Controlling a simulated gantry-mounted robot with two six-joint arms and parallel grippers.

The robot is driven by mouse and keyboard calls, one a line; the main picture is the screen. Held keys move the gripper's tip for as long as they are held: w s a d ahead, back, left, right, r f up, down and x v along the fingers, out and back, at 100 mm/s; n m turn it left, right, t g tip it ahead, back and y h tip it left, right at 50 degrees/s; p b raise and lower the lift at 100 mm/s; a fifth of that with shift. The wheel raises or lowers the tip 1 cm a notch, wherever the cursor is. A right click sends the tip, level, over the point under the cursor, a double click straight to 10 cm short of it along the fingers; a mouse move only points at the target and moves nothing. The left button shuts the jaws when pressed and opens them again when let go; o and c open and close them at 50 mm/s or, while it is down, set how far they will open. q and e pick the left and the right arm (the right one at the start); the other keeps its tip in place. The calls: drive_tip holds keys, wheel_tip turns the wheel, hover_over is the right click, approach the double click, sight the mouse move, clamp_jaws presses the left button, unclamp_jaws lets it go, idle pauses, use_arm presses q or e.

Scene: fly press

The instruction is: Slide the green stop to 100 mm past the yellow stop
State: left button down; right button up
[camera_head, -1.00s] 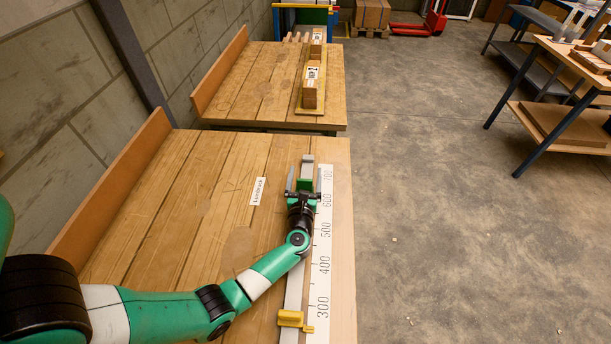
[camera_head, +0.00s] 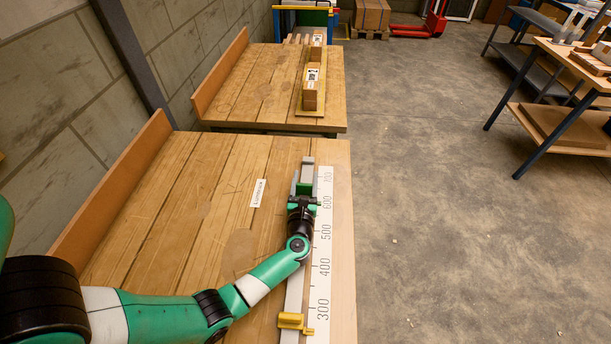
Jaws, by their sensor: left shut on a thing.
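The green stop (camera_head: 305,189) sits on the grey rail (camera_head: 292,295) near its far end, beside the scale between about 600 and 700. My left gripper (camera_head: 304,188) is shut on the green stop, with its fingers on either side. The gripper partly hides the stop and its exact reading. The yellow stop (camera_head: 291,320) sits on the same rail near the front, a little short of the 300 mark. The white scale (camera_head: 322,250) runs along the rail's right side. My right gripper is not in view.
The rail lies along the right edge of a wooden bench (camera_head: 190,215) with a white label (camera_head: 258,192). A second bench (camera_head: 255,85) behind it holds a wooden block (camera_head: 310,98).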

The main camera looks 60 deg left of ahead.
sight(304, 188)
use_arm(q)
drive_tip(key=p+v, duration=0.1)
drive_tip(key=v, duration=0.3)
drive_tip(key=shift+d, duration=0.1)
drive_tip(key=shift+c, duration=0.8)
unclamp_jaws()
drive_tip(key=shift+r, duration=0.1)
